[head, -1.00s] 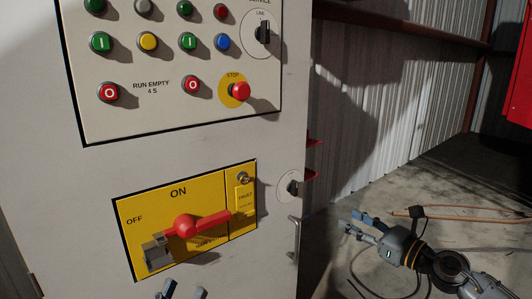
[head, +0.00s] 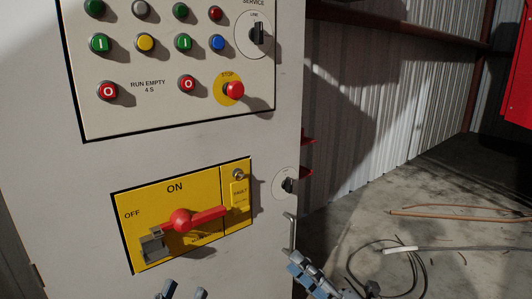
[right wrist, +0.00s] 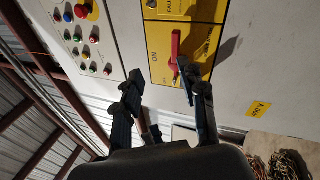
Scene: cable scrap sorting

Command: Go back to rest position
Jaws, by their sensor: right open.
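My right gripper (head: 306,267) is at the lower middle of the head view, in front of the cabinet's right edge and below its door handle. In the right wrist view its two dark fingers (right wrist: 162,82) stand wide apart with nothing held between them. The red rotary switch handle (head: 195,219) on the yellow panel shows beyond them, apart from the fingers as far as I can tell. Only the two fingertips of my left gripper (head: 184,291) show at the bottom edge of the head view, apart, with no object visible between them.
The grey cabinet (head: 70,170) fills the left side, with a button panel (head: 150,115) above and a yellow switch panel (head: 128,235) below. Its door handle (head: 291,234) sticks out at the right edge. Loose cables (head: 440,213) lie on the concrete floor at right.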

